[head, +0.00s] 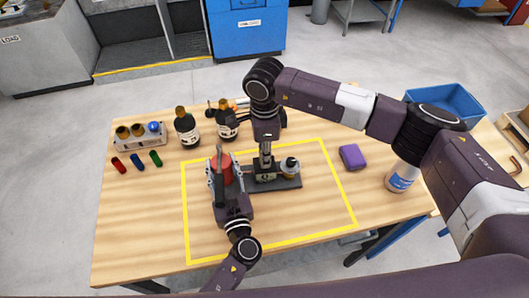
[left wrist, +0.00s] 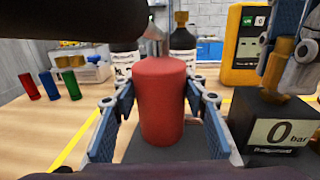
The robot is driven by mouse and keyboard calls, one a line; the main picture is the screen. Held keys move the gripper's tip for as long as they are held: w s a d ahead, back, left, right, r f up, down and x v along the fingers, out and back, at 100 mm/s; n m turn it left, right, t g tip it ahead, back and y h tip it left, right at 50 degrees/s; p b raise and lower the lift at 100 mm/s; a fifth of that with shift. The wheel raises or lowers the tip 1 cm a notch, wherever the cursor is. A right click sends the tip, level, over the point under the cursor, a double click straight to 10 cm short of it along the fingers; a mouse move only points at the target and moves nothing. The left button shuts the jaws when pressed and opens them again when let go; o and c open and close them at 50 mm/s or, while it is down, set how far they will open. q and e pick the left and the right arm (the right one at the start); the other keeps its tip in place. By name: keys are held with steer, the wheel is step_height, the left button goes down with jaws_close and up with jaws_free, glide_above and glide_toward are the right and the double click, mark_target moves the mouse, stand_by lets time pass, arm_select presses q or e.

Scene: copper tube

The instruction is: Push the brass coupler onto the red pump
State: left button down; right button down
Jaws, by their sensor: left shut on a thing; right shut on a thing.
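The red pump (head: 227,168) is an upright red cylinder in the yellow-taped area. It fills the middle of the left wrist view (left wrist: 162,105), with a silver fitting (left wrist: 153,42) at its top. My left gripper (head: 222,178) is shut around its sides. My right gripper (head: 265,160) points down just right of the pump, over a black gauge block (left wrist: 275,130) reading 0 bar. In the left wrist view its fingers are shut on the brass coupler (left wrist: 279,68), just above the block. The coupler's lower end is partly hidden. A dark cylindrical part covers the upper left there.
A dark base plate (head: 286,184) carries the block. Two dark bottles (head: 187,130) and a rack (head: 140,137) stand behind left, with small coloured cylinders (head: 137,161). The front taped area is clear.

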steer(key=shift+f, duration=0.35)
steer(key=c, duration=1.6)
jaws_free()
step_height(320, 180, up, 12)
steer(key=shift+f, duration=0.1)
arm_select(q)
steer(key=c, duration=1.1)
jaws_free()
